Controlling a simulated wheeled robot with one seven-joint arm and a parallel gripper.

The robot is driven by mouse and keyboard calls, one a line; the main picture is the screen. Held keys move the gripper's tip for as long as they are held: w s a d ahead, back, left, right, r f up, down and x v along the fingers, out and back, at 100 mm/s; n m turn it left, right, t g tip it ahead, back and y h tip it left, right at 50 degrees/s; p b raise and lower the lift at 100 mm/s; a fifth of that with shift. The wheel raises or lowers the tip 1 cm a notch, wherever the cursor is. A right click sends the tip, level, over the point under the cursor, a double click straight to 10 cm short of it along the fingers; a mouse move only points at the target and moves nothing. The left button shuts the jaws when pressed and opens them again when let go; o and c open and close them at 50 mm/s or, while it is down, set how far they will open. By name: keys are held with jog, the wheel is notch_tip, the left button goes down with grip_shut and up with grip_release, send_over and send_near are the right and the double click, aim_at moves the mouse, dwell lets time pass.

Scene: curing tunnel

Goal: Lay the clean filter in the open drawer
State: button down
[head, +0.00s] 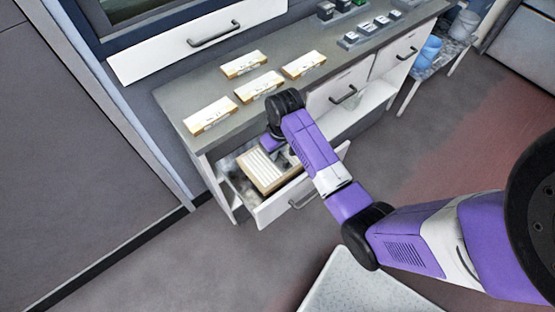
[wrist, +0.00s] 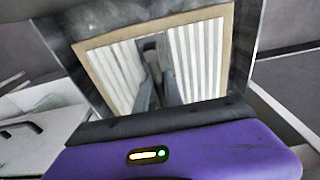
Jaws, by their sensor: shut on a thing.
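The clean filter (head: 262,172) has white pleats and a tan frame. It is over or inside the open drawer (head: 299,197) in the head view; I cannot tell whether it touches the drawer floor. In the wrist view the filter (wrist: 203,60) fills the upper middle, and my gripper (wrist: 158,75) is shut on it, with the fingers at its middle. The fingertips are hard to see in the head view, where my arm covers the right part of the drawer.
Several white and tan blocks, one of them here (head: 211,115), lie on the grey counter (head: 190,90) above the drawer. Small dark and grey items stand farther right on it. A closed drawer (head: 342,92) is right of the open one.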

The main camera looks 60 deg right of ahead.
jog(key=shift+f, duration=2.2)
jog(key=shift+f, duration=0.1)
jog(key=c, duration=1.5)
grip_release()
jog(key=shift+o, duration=0.2)
jog(key=r, duration=0.4)
jog(key=s+r, duration=0.1)
jog(key=r, duration=0.7)
jog(key=shift+s+a, duration=0.15)
jog(key=shift+a, duration=0.1)
